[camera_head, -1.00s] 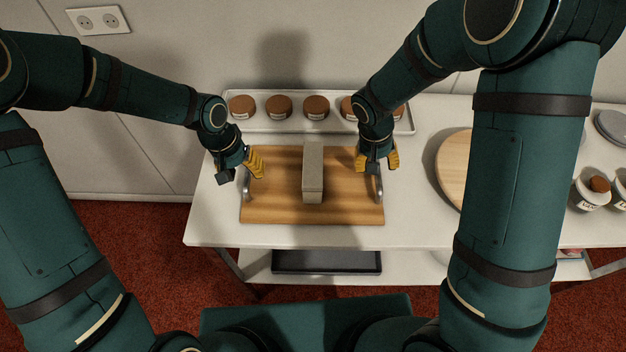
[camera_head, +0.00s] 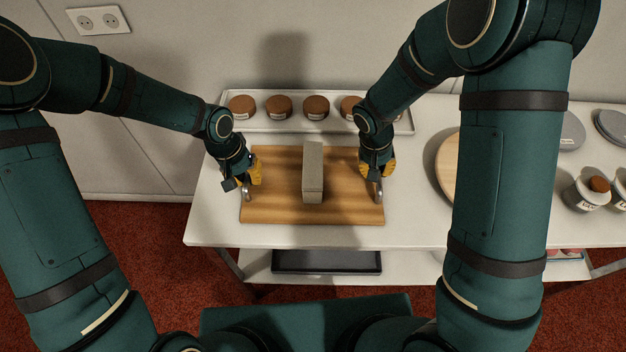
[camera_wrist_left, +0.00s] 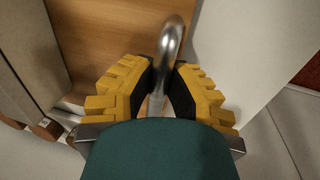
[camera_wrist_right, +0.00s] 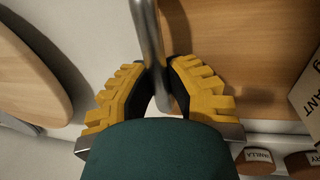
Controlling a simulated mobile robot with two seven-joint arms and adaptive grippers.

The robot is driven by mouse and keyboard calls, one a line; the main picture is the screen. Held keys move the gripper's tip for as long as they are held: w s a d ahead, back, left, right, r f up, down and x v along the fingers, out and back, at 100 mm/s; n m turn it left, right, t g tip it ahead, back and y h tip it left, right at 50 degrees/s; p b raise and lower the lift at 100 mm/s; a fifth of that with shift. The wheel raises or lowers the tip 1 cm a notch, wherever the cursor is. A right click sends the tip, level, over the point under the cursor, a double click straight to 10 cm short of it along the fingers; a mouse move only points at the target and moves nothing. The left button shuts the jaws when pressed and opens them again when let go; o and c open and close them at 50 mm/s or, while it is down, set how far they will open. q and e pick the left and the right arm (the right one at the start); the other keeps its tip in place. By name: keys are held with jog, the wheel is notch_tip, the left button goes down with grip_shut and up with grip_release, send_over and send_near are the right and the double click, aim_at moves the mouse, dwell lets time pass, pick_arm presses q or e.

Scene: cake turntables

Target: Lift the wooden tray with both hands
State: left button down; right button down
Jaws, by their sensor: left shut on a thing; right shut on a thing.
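The wooden tray (camera_head: 275,212) lies flat on the white table, with a metal handle at each short side and a tall grey box (camera_head: 312,173) standing in its middle. My left gripper (camera_head: 250,183) is shut on the tray's left handle; the left wrist view shows this curved handle (camera_wrist_left: 171,42) between the yellow fingers. My right gripper (camera_head: 377,178) is shut on the right handle; the right wrist view shows that handle (camera_wrist_right: 147,35) between the fingers. The fingers cover part of both handles. I see no gap under the tray.
A white tray (camera_head: 260,124) with several brown-lidded jars stands behind the wooden tray. A round wooden board (camera_head: 447,168) is to the right, partly behind my right arm. Labelled jars (camera_head: 588,194) and grey discs (camera_head: 571,131) are farther right. A dark tray (camera_head: 326,262) sits on the lower shelf.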

pick_arm(q)
jog(key=shift+r, duration=0.2)
pick_arm(e)
jog(key=shift+r, duration=0.2)
